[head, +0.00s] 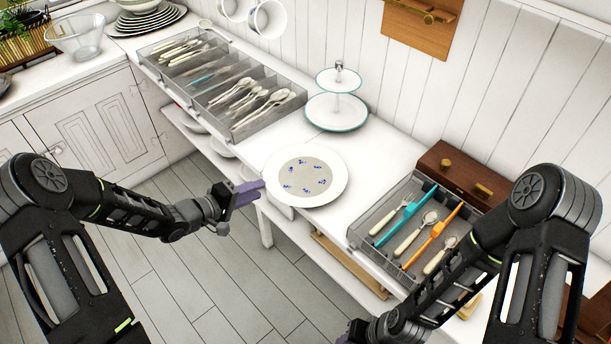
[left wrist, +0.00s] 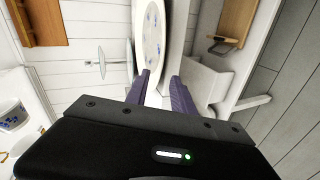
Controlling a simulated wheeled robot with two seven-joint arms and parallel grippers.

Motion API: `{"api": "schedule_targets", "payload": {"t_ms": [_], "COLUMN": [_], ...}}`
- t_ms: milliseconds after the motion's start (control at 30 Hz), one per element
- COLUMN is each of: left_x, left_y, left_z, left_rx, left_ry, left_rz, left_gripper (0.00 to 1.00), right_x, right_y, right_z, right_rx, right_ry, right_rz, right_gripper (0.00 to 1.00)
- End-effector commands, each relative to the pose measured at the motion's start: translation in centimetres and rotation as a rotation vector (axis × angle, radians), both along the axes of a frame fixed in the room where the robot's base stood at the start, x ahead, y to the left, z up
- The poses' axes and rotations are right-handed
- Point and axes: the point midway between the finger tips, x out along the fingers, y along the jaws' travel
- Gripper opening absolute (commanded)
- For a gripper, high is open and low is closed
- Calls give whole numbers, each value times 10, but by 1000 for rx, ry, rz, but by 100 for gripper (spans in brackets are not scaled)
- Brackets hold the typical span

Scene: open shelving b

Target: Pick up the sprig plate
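The sprig plate (head: 306,175) is white with a grey centre and blue sprigs. It lies flat on the white counter, close to its front edge. It also shows in the left wrist view (left wrist: 152,32), just beyond the fingertips. My left gripper (head: 258,191) is at the plate's left rim; its purple fingers (left wrist: 160,76) are apart with nothing held between them. Whether a finger touches the rim I cannot tell. My right gripper (head: 346,339) is mostly cut off at the bottom edge of the head view, so its state is unclear.
A grey cutlery tray (head: 358,238) stands right of the plate, and a larger cutlery organiser (head: 225,85) stands behind left. A two-tier stand (head: 338,108) is behind the plate. A brown wooden box (head: 440,160) is at right. Open floor (head: 180,270) lies in front of the counter.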

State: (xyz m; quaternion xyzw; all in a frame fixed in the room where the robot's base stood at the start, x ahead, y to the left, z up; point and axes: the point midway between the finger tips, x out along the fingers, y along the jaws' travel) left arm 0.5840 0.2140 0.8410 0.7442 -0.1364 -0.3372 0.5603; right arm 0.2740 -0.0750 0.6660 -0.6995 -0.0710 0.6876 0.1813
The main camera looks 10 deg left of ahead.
Motion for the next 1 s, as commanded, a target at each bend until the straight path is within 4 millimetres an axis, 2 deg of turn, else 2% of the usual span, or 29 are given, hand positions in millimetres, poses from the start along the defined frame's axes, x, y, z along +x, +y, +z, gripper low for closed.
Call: {"api": "schedule_targets", "payload": {"t_ms": [267, 633, 1000], "left_x": [4, 37, 38], "left_y": [-4, -30, -30], "left_z": [-1, -17, -17], "left_rx": [0, 0, 1], "left_ry": [0, 1, 0], "left_rz": [-1, 0, 1], "left_gripper": [29, 29, 29], "right_x": [0, -2, -2], "right_y": [0, -1, -1], "right_z": [3, 13, 13], "right_rx": [0, -4, -4], "right_ry": [1, 6, 6], "right_rz": [0, -1, -1], "right_gripper": [36, 36, 36]}}
